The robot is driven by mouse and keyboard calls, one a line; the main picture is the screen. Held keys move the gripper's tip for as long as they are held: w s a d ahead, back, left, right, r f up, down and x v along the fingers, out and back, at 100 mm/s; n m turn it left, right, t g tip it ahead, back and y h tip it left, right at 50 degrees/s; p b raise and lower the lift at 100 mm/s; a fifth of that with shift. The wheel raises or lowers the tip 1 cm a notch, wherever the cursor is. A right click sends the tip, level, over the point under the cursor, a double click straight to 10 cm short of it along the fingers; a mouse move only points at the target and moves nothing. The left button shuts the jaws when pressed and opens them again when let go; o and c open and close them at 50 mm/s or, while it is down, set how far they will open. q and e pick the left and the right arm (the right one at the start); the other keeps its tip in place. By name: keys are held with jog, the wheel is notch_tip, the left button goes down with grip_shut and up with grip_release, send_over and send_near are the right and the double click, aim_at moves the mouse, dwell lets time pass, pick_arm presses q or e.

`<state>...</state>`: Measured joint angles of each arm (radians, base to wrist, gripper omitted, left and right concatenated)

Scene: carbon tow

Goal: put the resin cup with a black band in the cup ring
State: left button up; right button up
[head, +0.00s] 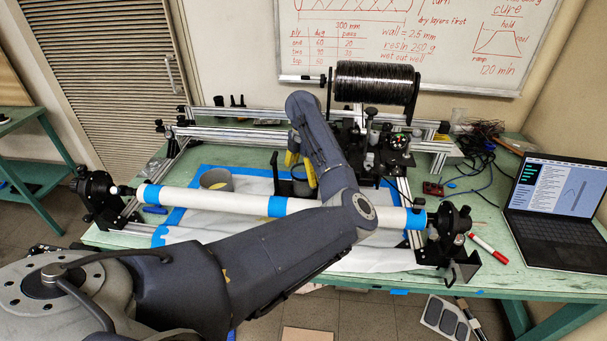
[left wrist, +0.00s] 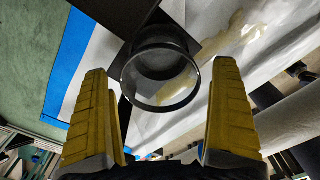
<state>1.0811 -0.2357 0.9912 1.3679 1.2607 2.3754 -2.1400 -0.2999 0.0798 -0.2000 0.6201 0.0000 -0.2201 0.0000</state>
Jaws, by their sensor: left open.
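My left gripper (head: 301,172) hangs low over the work mat behind my forearm, with its yellow fingers apart. A round, black-rimmed vessel with a dark band (left wrist: 160,104) shows between and beyond the fingers in the left wrist view; it looks like the resin cup with a black band. Its dark side (head: 302,188) shows below the fingers in the head view, partly hidden by my arm. The left gripper (left wrist: 164,115) is empty, with a gap on both sides of it. A grey round cup (head: 216,180) stands to the left on the mat. I cannot make out the cup ring for sure.
A white tube with blue bands (head: 190,200) spans the front of the bench between two black holders. A black tow spool (head: 375,87) stands at the back. A laptop (head: 555,200), cables and a red marker (head: 488,249) lie at the right. The mat's left part is fairly clear.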

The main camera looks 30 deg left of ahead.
pick_arm(q)
notch_tip(320, 180, up, 12)
dwell(0.5)
jog(key=shift+f, duration=0.1)
